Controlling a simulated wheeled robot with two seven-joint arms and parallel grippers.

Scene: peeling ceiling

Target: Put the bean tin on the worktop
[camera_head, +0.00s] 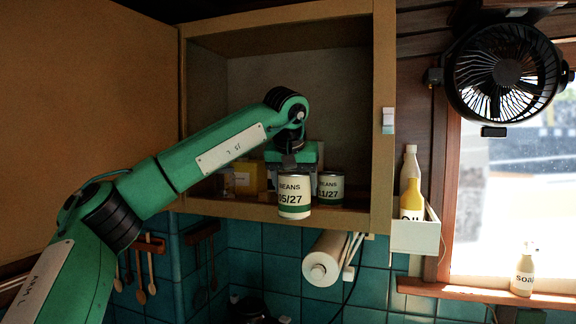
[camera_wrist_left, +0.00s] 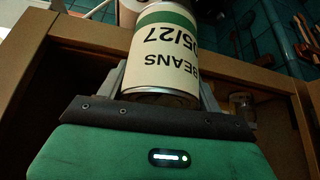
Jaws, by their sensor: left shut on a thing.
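A bean tin (camera_head: 294,198) with a cream label reading BEANS 05/27 and a green band is in my left gripper (camera_head: 292,168), at the front opening of the wall cupboard. In the left wrist view the tin (camera_wrist_left: 164,50) sits between the two fingers of the gripper (camera_wrist_left: 160,88), upside down in the picture. The gripper is shut on it. A second bean tin (camera_head: 330,187), its label ending in 1/27, stands behind and to the right on the cupboard floor. My right gripper is not in view. No worktop surface can be made out clearly.
The cupboard (camera_head: 384,100) has a frame on the right and its open door (camera_head: 90,90) at left. A yellow box (camera_head: 247,178) is inside. Below hang a paper roll (camera_head: 324,262) and utensils (camera_head: 146,270). An oil bottle (camera_head: 412,194) stands in a side rack (camera_head: 416,236).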

